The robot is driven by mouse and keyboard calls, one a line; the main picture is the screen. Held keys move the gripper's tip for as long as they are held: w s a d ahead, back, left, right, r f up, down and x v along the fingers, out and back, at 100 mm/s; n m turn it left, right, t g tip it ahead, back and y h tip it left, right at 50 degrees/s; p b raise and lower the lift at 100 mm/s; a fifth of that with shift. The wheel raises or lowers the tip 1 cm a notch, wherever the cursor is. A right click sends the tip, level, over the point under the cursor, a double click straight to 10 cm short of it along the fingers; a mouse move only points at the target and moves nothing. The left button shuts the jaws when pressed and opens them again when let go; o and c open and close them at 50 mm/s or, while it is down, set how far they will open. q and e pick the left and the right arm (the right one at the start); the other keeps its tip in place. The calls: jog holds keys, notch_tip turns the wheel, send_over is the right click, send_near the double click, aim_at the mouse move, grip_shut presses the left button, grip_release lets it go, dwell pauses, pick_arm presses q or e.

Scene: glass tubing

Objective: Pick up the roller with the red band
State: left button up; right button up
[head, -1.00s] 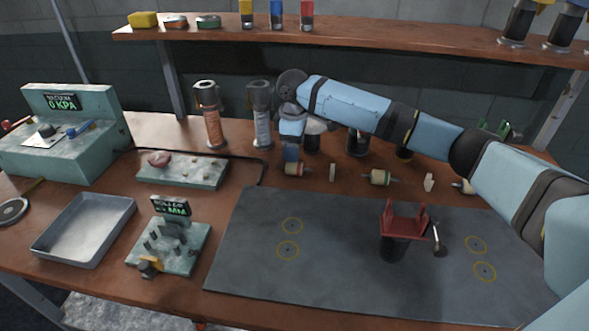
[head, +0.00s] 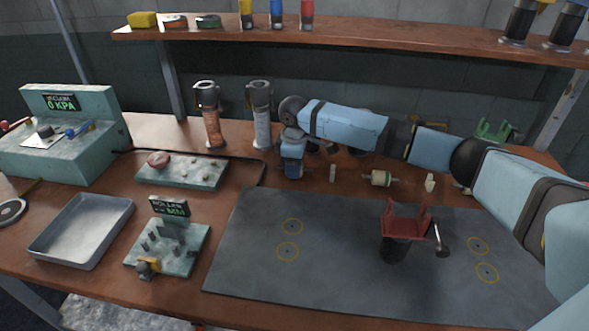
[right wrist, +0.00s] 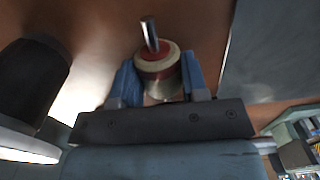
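The roller with the red band (right wrist: 159,66) shows in the right wrist view as a cream cylinder with a red band and end and a metal shaft. My right gripper (right wrist: 162,72) has its two blue fingers apart, one on each side of the roller. The gaps are very narrow, and I cannot tell whether the fingers touch it. In the head view my right gripper (head: 291,172) is low at the back of the table and hides most of this roller. My left gripper is not in view.
Another roller with a green band (head: 381,178) lies to the right, between pale stands (head: 332,173). A dark mat (head: 335,270) carries a red cradle (head: 406,220). A gauge block (head: 180,245) and a grey tray (head: 60,245) stand left. Two upright cylinders (head: 262,115) stand behind.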

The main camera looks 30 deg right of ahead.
jog(key=c, duration=0.4)
jog(key=shift+o, duration=0.5)
